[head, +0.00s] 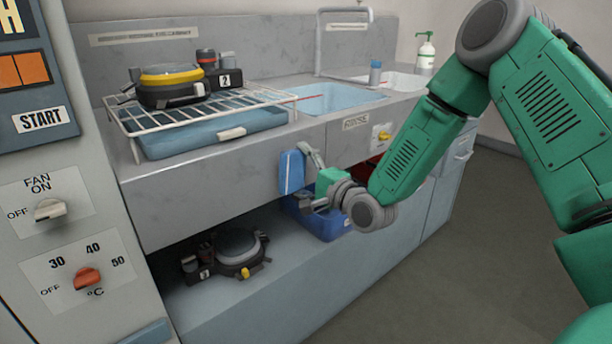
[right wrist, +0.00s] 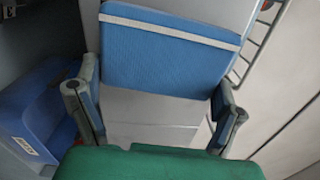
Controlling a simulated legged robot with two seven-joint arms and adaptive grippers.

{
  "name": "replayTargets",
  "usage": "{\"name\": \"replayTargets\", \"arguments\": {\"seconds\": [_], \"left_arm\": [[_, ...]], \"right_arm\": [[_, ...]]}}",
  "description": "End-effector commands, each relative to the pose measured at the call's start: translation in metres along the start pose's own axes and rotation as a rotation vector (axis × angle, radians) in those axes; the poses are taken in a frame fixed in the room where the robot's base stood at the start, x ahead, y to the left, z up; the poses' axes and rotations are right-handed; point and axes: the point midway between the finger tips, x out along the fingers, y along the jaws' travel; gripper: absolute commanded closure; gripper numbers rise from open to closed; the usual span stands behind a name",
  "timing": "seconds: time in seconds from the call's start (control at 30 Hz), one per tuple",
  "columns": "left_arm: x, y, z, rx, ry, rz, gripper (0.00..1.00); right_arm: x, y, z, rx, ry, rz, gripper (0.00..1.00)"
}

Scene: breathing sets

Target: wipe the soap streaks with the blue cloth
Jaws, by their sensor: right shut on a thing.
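The blue cloth (head: 291,172), a flat blue piece, is upright in front of the grey counter's front face. My right gripper (head: 315,176) is shut on it, and the arm comes in from the right. In the right wrist view the cloth (right wrist: 165,62) has a pale band across it and spans between the two fingers of the gripper (right wrist: 155,108). I cannot tell whether the cloth touches the counter front. I cannot make out any soap streaks. My left gripper is not in view.
A white wire rack (head: 140,127) carries a breathing set with a yellow ring (head: 170,86). Another set (head: 232,252) sits on the lower shelf. A blue bin (head: 330,226) is just below my gripper. A control panel (head: 60,225) stands at left. Floor at right is clear.

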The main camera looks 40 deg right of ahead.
Motion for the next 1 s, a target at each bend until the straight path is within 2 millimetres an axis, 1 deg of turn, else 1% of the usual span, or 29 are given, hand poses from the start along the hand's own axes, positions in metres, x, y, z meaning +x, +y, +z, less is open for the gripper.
{"name": "replayTargets", "arguments": {"seconds": [0.6, 1.0], "left_arm": [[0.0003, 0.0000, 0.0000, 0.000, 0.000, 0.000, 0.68], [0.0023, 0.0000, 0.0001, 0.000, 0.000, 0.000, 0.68]], "right_arm": [[0.0016, -0.0002, 0.0003, 0.000, 0.000, 0.000, 0.34], [0.0096, 0.0001, 0.0002, -0.001, -0.001, -0.001, 0.34]]}}
